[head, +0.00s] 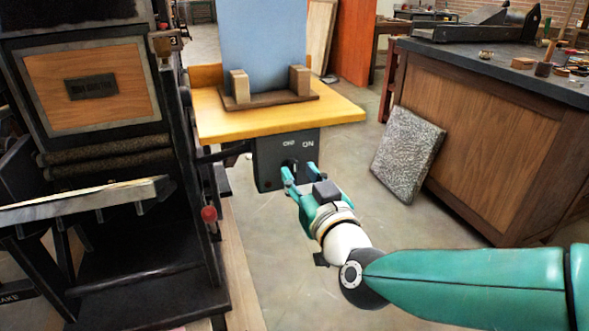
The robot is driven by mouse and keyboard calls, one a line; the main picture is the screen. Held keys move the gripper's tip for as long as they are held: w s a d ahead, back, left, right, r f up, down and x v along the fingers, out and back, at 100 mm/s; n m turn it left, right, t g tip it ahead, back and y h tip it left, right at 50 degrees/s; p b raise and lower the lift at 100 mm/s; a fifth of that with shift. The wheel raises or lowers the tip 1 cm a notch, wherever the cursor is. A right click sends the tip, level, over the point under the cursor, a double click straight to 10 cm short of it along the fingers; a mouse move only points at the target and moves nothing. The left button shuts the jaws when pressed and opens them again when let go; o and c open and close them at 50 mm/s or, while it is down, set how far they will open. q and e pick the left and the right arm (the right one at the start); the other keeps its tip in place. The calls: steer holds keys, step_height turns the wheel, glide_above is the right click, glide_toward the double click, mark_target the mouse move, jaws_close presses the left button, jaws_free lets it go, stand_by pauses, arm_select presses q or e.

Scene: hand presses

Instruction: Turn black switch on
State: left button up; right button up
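The black switch box (268,160) hangs under the front edge of a yellow wooden shelf. Its face carries small white lettering near the top, and one label at the right reads like "ON". A small dark switch part shows near the middle of the face, but its position is hard to make out. My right gripper (299,172), with teal fingers, is at the lower front of the box. Its fingers are apart, with a gap between the tips. I cannot tell whether they touch the switch. My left gripper is not in view.
The yellow shelf (345,110) holds a wooden stand with a blue board (263,45). A large black press (130,255) fills the left. A grey textured slab (407,155) leans against a wooden cabinet (480,140) at right. Floor between is clear.

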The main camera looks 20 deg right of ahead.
mark_target(294, 167)
steer(key=shift+w, duration=1.6)
steer(key=shift+a, duration=0.1)
jaws_close()
